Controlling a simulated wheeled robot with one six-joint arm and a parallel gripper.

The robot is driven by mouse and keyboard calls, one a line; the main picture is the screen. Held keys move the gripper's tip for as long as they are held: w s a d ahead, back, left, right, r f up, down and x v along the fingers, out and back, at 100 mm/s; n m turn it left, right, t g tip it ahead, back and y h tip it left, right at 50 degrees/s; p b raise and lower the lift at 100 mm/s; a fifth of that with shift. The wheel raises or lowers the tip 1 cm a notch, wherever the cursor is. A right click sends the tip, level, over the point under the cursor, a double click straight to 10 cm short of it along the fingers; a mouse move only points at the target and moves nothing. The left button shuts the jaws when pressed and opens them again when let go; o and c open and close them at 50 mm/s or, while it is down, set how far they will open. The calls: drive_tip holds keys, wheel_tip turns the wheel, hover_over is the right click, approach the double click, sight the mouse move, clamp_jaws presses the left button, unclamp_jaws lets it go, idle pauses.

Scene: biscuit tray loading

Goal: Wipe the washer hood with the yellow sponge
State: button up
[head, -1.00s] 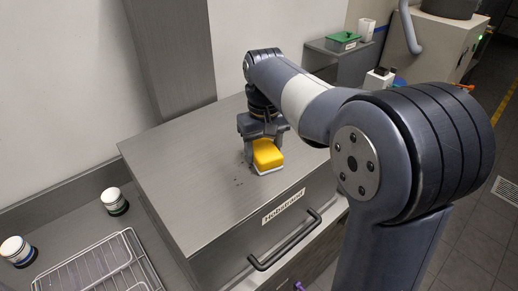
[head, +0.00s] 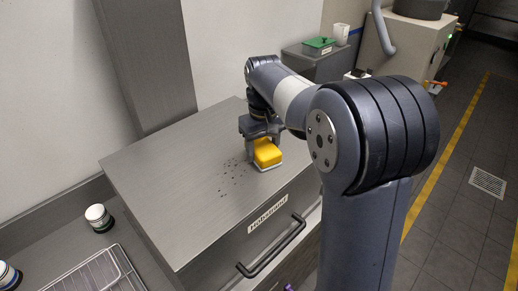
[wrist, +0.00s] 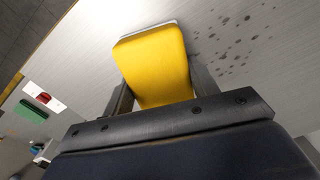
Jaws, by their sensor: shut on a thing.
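The washer hood (head: 165,185) is a brushed steel box with a flat top, a dark bar handle and a name label on its front. Dark specks (head: 232,178) are scattered on its top, left of the sponge. The yellow sponge (head: 267,152) has a pale underside and is at the hood top near its right front edge. My gripper (head: 262,136) points down and is shut on the sponge. In the wrist view the sponge (wrist: 157,65) sits between the fingers, with specks (wrist: 235,42) beside it. I cannot tell whether the sponge presses on the steel.
A white jar with a dark base (head: 98,217) and a wire rack (head: 95,275) are on the lower counter at left. A green tray (head: 319,44) and white cup (head: 341,33) are behind. A steel column (head: 150,65) stands behind the hood.

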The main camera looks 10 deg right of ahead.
sight(225, 172)
drive_tip(key=shift+f, duration=0.1)
